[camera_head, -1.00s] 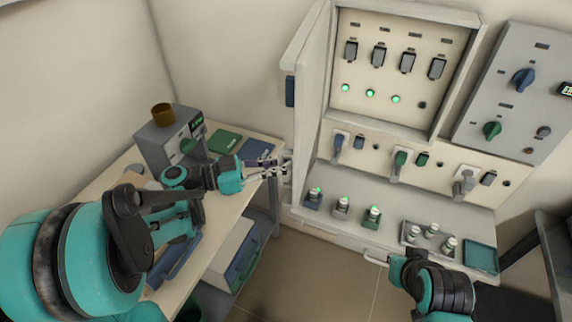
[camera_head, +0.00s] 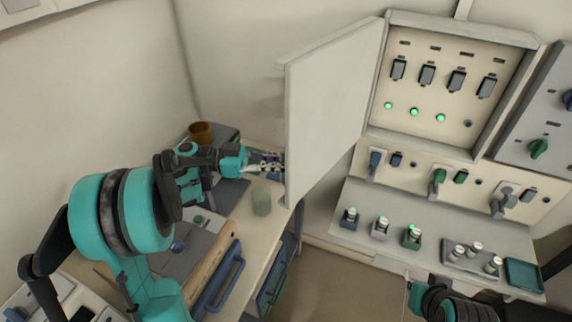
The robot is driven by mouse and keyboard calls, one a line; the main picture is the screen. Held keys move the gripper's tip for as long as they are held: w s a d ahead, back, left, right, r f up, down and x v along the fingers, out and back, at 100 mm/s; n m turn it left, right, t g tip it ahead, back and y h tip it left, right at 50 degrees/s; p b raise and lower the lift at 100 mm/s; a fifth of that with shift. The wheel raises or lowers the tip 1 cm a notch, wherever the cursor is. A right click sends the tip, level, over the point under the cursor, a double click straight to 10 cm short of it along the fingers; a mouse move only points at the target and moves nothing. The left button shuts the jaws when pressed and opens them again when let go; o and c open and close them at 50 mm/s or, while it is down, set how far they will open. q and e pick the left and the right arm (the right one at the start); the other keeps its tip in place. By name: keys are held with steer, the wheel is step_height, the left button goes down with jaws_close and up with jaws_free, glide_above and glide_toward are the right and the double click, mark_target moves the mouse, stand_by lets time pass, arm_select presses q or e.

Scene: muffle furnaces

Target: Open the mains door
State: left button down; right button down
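The mains door (camera_head: 330,110) is a pale panel on the left side of the wall cabinet (camera_head: 455,90). It stands swung open to the left, and the switches inside the cabinet show. My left gripper (camera_head: 272,165) is at the lower part of the door's free edge, above the side bench. Its fingertips are partly hidden by the door, so I cannot tell whether they touch it or how far they are apart. My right gripper (camera_head: 412,290) is low at the bottom right, beneath the shelf front, and its fingers are too hidden to judge.
Several small vials and a teal tray (camera_head: 524,273) stand on the shelf (camera_head: 440,235) below the cabinet. Floor shows between bench and shelf.

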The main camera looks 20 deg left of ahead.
arm_select(q)
steer(key=c, duration=1.9)
jaws_free()
steer(key=shift+o, duration=0.2)
steer(key=shift+s+a, duration=0.1)
steer(key=v, duration=0.7)
steer(key=shift+a, duration=0.25)
steer(key=shift+s, duration=0.1)
